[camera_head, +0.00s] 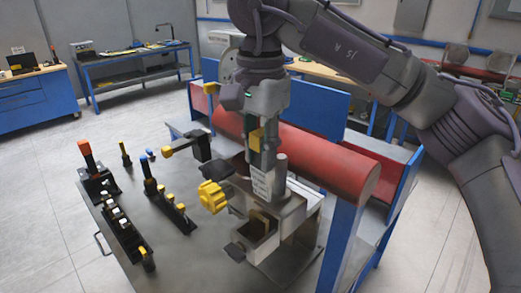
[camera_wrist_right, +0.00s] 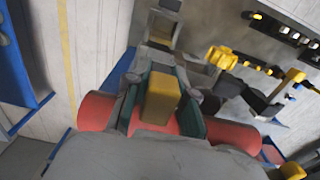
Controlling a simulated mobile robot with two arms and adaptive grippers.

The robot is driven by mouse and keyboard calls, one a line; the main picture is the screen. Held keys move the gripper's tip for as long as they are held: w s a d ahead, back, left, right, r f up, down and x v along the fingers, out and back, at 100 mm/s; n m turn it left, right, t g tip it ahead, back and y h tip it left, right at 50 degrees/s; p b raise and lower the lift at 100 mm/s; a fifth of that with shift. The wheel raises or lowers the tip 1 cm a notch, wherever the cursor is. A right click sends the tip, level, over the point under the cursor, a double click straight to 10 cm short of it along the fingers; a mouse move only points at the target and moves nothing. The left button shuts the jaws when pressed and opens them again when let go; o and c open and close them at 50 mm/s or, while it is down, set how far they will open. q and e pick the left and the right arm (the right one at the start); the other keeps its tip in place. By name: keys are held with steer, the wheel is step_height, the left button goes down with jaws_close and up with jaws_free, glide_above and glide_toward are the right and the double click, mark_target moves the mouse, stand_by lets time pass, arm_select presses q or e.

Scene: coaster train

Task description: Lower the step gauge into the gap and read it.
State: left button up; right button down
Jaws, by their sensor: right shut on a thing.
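My right gripper (camera_head: 258,145) points down above the metal fixture (camera_head: 290,215) on the cart. It is shut on the yellow grip of the step gauge (camera_head: 256,139); the grip also shows between the fingers in the right wrist view (camera_wrist_right: 160,98). A pale marked strip (camera_head: 259,183), seemingly the gauge's body, hangs below the fingers. Its lower end is at the fixture, and I cannot tell whether it is inside the gap. A box-like opening (camera_head: 258,226) shows at the fixture's front. My left gripper is not in view.
A yellow knob (camera_head: 212,197) and a black arm with a yellow end (camera_head: 182,148) stand close left of the gripper. Black racks with coloured handles (camera_head: 123,230) occupy the cart's left. A red cylinder (camera_head: 325,160) lies behind the fixture. The cart's front middle is clear.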

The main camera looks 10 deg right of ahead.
mark_target(261, 132)
steer(key=shift+r+p, duration=0.55)
steer(key=shift+r, duration=1.75)
steer(key=shift+f, duration=0.15)
